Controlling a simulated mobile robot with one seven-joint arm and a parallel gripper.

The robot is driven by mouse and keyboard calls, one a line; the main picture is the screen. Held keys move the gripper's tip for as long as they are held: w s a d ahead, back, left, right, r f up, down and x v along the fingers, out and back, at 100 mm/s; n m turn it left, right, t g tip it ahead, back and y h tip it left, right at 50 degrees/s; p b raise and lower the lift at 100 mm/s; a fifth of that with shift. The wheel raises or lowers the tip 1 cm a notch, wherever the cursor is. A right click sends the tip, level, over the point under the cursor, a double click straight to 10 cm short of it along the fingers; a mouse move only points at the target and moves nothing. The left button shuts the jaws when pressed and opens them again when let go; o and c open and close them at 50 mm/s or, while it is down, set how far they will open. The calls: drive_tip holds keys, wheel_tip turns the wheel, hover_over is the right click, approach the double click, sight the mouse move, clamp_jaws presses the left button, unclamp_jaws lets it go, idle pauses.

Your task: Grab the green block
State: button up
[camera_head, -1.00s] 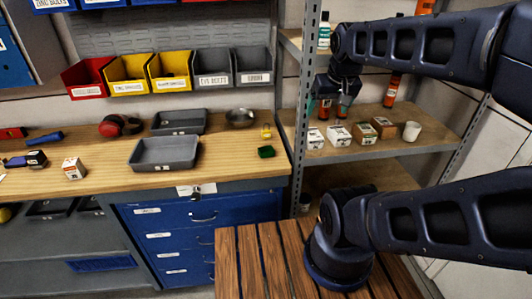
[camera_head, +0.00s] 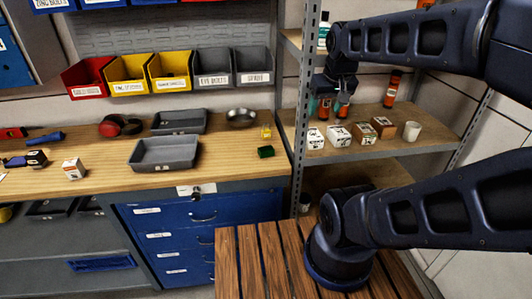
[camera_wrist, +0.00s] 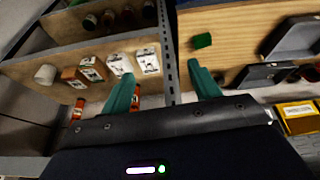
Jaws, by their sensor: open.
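The green block (camera_head: 265,152) sits on the wooden workbench top near its right end, close to the shelf post. It also shows in the wrist view (camera_wrist: 202,41), beyond and slightly above the right fingertip. My gripper (camera_wrist: 163,78) is open, with its two teal fingers apart and nothing between them. In the head view my gripper (camera_head: 330,104) hangs in front of the shelf unit, right of the green block and higher in the picture, apart from it.
The shelf post (camera_head: 302,120) stands between my gripper and the bench. A yellow item (camera_head: 266,132) and a metal bowl (camera_head: 241,117) are behind the block. A grey tray (camera_head: 164,153) lies to its left. Small boxes (camera_head: 340,136) and a white cup (camera_head: 412,131) stand on the shelf.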

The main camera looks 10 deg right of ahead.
drive_tip(key=w+a+f+n+g+h, duration=0.2)
drive_tip(key=w+a+f+n+g, duration=0.1)
drive_tip(key=w+a+f+n, duration=0.5)
drive_tip(key=n+h, duration=0.1)
drive_tip(key=n, duration=1.1)
approach(266, 149)
drive_tip(key=x, duration=0.3)
drive_tip(key=shift+w+d+f, duration=0.2)
drive_tip(key=shift+a+x, duration=0.1)
drive_tip(key=shift+x, duration=1.2)
drive_tip(key=shift+a+x, duration=0.15)
drive_tip(key=shift+x, duration=1.2)
drive_tip(key=shift+s, duration=0.1)
drive_tip(key=c, duration=1.2)
